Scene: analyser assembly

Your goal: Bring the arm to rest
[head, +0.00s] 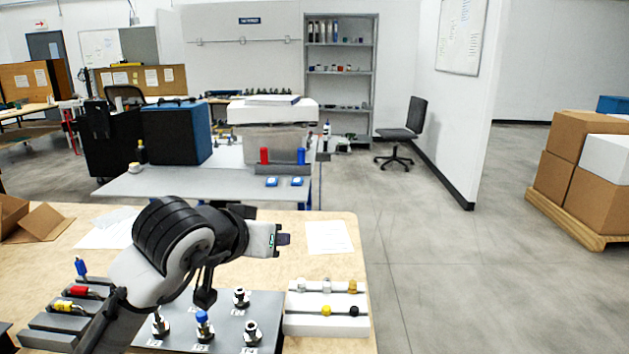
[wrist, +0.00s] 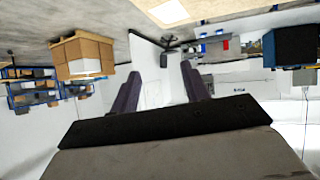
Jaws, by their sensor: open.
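My arm (head: 172,245) reaches up over the wooden table from the lower left in the head view. My gripper (head: 284,239) points to the right, above the table and clear of the objects on it. In the wrist view the two fingers of my gripper (wrist: 159,88) stand apart with nothing between them.
Below my arm, a grey plate (head: 272,310) holds several fittings, one blue-topped. A white block (head: 327,322) with small parts stands at right, a grey rack (head: 50,325) at left. A grey table (head: 200,184) stands behind.

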